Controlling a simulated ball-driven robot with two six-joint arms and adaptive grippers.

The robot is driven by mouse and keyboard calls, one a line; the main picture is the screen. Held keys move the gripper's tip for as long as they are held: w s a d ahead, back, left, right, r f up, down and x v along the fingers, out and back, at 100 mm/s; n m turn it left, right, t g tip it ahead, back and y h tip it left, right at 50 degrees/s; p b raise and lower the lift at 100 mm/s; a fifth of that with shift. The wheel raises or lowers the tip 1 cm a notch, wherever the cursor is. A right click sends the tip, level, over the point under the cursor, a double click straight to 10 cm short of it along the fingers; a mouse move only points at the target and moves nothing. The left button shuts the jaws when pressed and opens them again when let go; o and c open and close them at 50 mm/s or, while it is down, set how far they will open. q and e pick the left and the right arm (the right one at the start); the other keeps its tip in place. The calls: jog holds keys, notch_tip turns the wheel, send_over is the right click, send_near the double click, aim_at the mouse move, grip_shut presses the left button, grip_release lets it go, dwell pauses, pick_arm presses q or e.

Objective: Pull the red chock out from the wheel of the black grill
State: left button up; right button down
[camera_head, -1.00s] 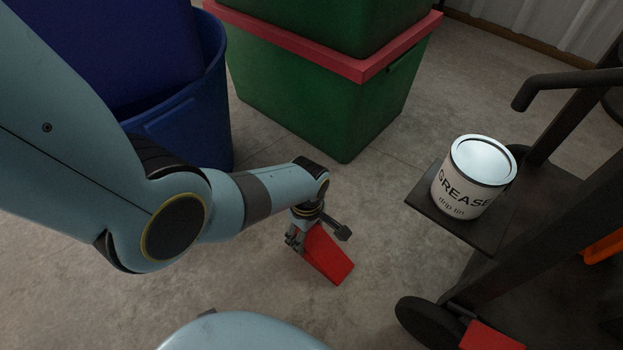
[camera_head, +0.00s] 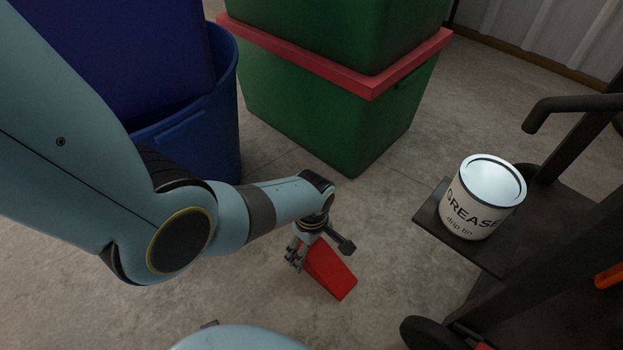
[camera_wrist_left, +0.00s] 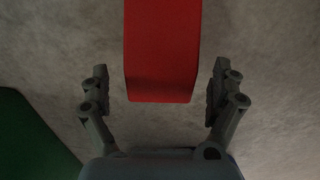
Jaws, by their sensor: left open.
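A red wedge-shaped chock (camera_head: 330,272) lies on the concrete floor, clear of the grill, in the middle of the head view. In the left wrist view the chock (camera_wrist_left: 163,50) comes down between the two fingers of my open left gripper (camera_wrist_left: 160,92), with gaps on both sides. The black grill (camera_head: 540,270) stands at the right, its dark wheel (camera_head: 428,334) at the bottom edge. A second red piece (camera_head: 485,346) shows beside that wheel, mostly cut off. My right gripper is not in view.
A white grease tin (camera_head: 484,198) stands on the grill's side shelf (camera_head: 432,213). Stacked green crates (camera_head: 330,120) with a red rim are behind, and a blue bin (camera_head: 190,140) is at the left. Bare floor lies between the chock and the grill.

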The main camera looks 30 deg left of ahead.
pick_arm(q)
notch_tip(320, 180, up, 12)
dwell(0.6)
dwell(0.4)
